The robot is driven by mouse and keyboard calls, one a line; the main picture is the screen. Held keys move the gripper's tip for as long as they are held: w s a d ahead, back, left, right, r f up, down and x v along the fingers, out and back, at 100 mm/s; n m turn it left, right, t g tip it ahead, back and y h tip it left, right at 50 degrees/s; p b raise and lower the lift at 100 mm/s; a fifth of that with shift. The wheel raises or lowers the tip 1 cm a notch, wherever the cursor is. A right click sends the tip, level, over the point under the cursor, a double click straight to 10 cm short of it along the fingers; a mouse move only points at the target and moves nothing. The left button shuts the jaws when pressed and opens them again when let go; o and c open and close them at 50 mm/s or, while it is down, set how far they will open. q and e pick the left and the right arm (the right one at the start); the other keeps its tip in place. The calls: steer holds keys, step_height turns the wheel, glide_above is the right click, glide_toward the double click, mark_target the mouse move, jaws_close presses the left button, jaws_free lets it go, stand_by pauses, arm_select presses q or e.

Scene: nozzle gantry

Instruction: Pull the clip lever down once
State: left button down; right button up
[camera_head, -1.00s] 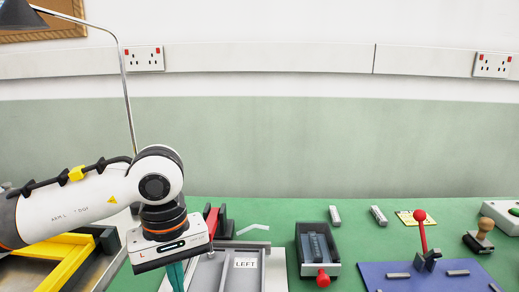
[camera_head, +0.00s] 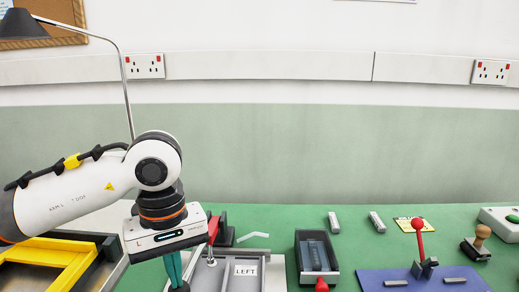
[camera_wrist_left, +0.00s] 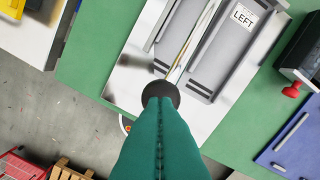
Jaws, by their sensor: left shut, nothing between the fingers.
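A metal rod with a dark round knob (camera_wrist_left: 160,93), which I take to be the clip lever, rises from a pale grey unit (camera_head: 217,272) with a plate marked LEFT. In the left wrist view the rod (camera_wrist_left: 190,48) runs up and right from the knob. My left gripper (camera_head: 177,281) points down over the left part of this unit, its teal fingers shut with nothing between them. In the left wrist view the gripper tips (camera_wrist_left: 160,108) overlap the knob's near edge; I cannot tell whether they touch. My right gripper is not in view.
A red lever (camera_head: 213,229) stands just right of my left wrist. A dark box with a red knob (camera_head: 321,285) and a blue board with a red-balled lever (camera_head: 418,232) stand to the right. A yellow frame (camera_head: 50,260) lies left.

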arm_select(q)
step_height(320, 180, up, 12)
steer(key=p, duration=0.7)
steer(key=shift+f, duration=0.1)
